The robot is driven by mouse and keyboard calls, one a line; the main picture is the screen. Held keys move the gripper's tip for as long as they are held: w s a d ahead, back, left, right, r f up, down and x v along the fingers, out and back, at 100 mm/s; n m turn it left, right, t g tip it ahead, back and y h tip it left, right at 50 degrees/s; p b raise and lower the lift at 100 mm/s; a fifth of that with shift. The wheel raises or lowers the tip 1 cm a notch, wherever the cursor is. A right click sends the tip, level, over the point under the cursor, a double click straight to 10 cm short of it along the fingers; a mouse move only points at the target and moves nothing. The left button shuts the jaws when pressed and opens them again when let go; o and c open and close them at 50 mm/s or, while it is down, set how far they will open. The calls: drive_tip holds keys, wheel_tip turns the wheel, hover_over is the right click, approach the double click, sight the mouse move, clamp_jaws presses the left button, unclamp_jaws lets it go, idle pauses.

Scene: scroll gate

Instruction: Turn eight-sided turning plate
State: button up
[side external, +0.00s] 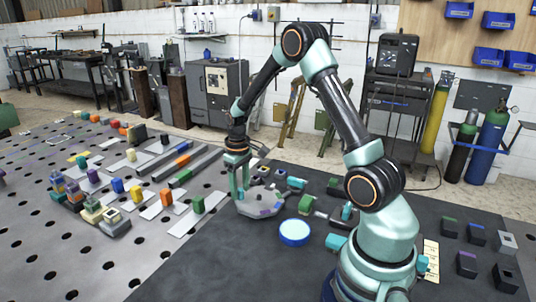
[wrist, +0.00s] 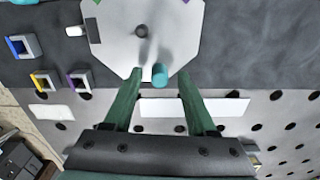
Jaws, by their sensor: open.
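The eight-sided turning plate (side external: 251,206) is pale grey and lies on the dark mat below my gripper (side external: 239,188). In the wrist view the plate (wrist: 115,45) fills the top middle, with a dark round pin (wrist: 141,31) near its centre. A short teal peg (wrist: 160,75) stands at the plate's near edge. My gripper (wrist: 160,84) is open, and the peg appears between its two green fingertips in that view. I cannot tell whether either finger touches the peg. Green and purple marks show near the plate's far corners.
A blue-rimmed disc (side external: 294,232) lies right of the plate. Small open blocks with blue (wrist: 22,45), yellow (wrist: 46,80) and purple (wrist: 80,80) sides sit left of it. Coloured blocks and long bars (side external: 185,166) crowd the perforated table. Dark blocks (side external: 467,263) stand at the right.

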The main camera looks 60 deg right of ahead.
clamp_jaws()
drive_tip(key=shift+r, duration=0.1)
idle(1.2)
